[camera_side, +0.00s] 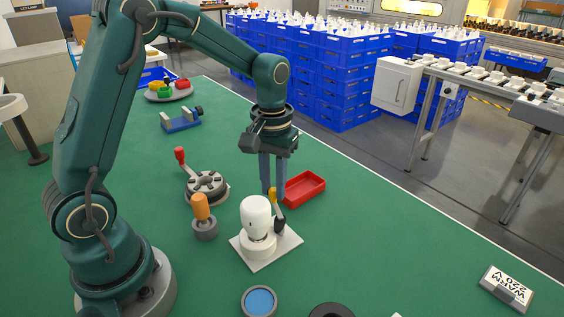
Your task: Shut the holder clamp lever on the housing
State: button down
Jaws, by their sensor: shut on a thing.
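The white housing (256,213) stands upright in a round holder on a pale square plate (247,262). The clamp lever (274,199) has a yellow upper end and sits at the right side of the housing, with a dark part (280,226) below it. My gripper (272,191) points down from above and is shut on the lever's yellow end. Its fingers partly hide the lever's top. The exact lever angle is hard to tell; it looks roughly upright.
A red tray (304,187) is close to the right. An orange-handled tool in a grey stand (204,229), a dark round fixture with a red-knobbed lever (206,187), and a blue-topped round dish (259,302) are nearby.

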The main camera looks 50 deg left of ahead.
jog(key=m, duration=0.1)
jog(key=w+m, duration=0.1)
jog(key=m, duration=0.1)
jog(key=shift+w+d+m, duration=0.2)
jog(key=shift+d+m, duration=0.1)
jog(key=shift+d, duration=0.05)
jog(key=shift+w+d+m, duration=0.25)
jog(key=shift+d+m, duration=0.1)
jog(key=shift+m, duration=0.75)
jog(key=shift+w+d+m, duration=0.25)
jog(key=shift+d+m, duration=0.05)
jog(key=shift+m, duration=0.8)
jog(key=c, duration=0.7)
grip_release()
jog(key=shift+r, duration=2.6)
